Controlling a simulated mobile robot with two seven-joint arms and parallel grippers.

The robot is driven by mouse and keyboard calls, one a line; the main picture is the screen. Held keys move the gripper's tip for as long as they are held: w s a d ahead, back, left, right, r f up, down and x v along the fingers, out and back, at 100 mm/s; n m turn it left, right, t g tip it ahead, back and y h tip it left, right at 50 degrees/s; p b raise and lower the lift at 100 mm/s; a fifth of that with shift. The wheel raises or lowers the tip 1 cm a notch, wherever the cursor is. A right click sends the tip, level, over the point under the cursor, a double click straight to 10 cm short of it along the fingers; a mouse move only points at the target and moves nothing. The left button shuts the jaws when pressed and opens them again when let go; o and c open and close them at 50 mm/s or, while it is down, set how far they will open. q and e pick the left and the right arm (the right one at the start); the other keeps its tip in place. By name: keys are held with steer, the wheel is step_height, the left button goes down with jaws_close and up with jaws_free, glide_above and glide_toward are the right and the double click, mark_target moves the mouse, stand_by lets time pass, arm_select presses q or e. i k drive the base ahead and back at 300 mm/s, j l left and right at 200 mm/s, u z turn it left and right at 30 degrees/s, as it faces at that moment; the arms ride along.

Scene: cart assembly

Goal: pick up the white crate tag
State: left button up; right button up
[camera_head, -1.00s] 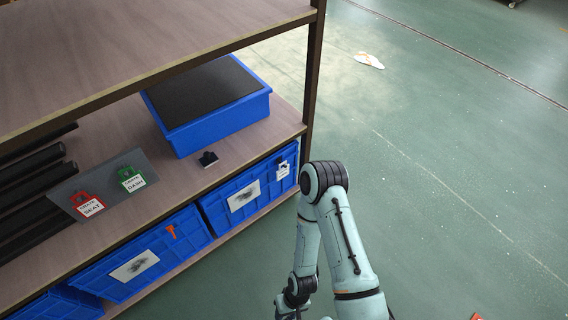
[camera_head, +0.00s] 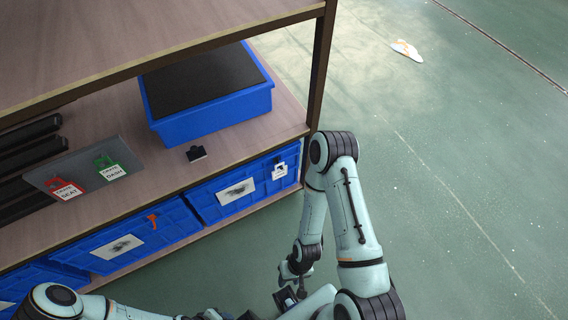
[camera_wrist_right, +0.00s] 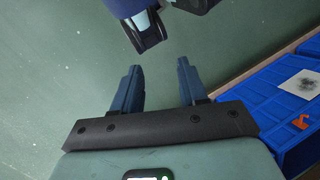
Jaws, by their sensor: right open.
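The white crate tag (camera_head: 280,171) hangs on the front of the right-hand blue crate (camera_head: 215,205), near its right end. It has a dark mark on it. My right gripper (camera_head: 288,296) is low in front of the shelf, below the tag and apart from it. In the right wrist view its two fingers (camera_wrist_right: 160,82) stand apart with only floor between them. My left arm comes in along the bottom left edge of the head view; its fingertips cannot be made out there.
An orange tag (camera_head: 152,221) hangs on the neighbouring blue crate (camera_head: 180,228). Red and green tags (camera_head: 65,188) (camera_head: 109,167) lie on a grey board. A blue bin (camera_head: 215,116) and a small black object (camera_head: 196,153) are on the shelf. A dark post (camera_head: 318,75) stands at the shelf's right end.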

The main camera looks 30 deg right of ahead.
mark_target(276, 174)
steer(key=l+u, duration=0.25)
steer(key=l, duration=0.8)
steer(key=i+l, duration=0.3)
steer(key=i+l+u, duration=0.15)
steer(key=i+l, duration=0.15)
steer(key=l, duration=0.15)
